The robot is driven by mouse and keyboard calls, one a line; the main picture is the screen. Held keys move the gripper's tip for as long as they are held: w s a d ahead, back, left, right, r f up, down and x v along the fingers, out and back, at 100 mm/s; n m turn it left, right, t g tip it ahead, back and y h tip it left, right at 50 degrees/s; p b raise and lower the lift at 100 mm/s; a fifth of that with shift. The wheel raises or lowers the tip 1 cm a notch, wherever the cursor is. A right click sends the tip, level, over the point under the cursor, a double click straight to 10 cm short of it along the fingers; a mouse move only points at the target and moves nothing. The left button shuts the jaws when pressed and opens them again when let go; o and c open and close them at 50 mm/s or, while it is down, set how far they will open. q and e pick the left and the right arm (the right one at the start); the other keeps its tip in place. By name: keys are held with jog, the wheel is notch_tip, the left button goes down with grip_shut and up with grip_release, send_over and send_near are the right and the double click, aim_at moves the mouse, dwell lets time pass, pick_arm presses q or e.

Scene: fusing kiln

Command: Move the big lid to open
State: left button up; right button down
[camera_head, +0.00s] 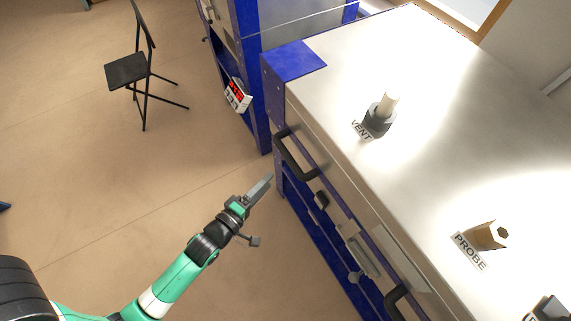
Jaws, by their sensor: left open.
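The big lid (420,85) is the large silver metal cover of the kiln, with a blue corner piece and fittings marked VENT (379,115) and PROBE (489,235) on top. It looks shut on the blue kiln body (322,248). Its front face carries a black handle (295,157) near the far corner and a second black handle (395,303) nearer me. My left gripper (262,186) is open and empty, in front of the kiln, a little left of and below the far handle and apart from it. My right gripper is not in view.
A latch (359,250) and dark knobs sit on the kiln front between the handles. A controller with a red display (238,94) hangs on the blue frame at the far side. A black folding chair (128,70) stands at upper left. The floor between is clear.

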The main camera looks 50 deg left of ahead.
aim_at(289, 158)
pick_arm(q)
jog(key=x, duration=0.4)
jog(key=b+x, duration=0.1)
jog(key=x, duration=0.7)
jog(key=shift+a+r+b, duration=0.1)
jog(key=shift+r+b, duration=0.15)
jog(key=shift+b, duration=0.05)
grip_shut()
dwell(0.8)
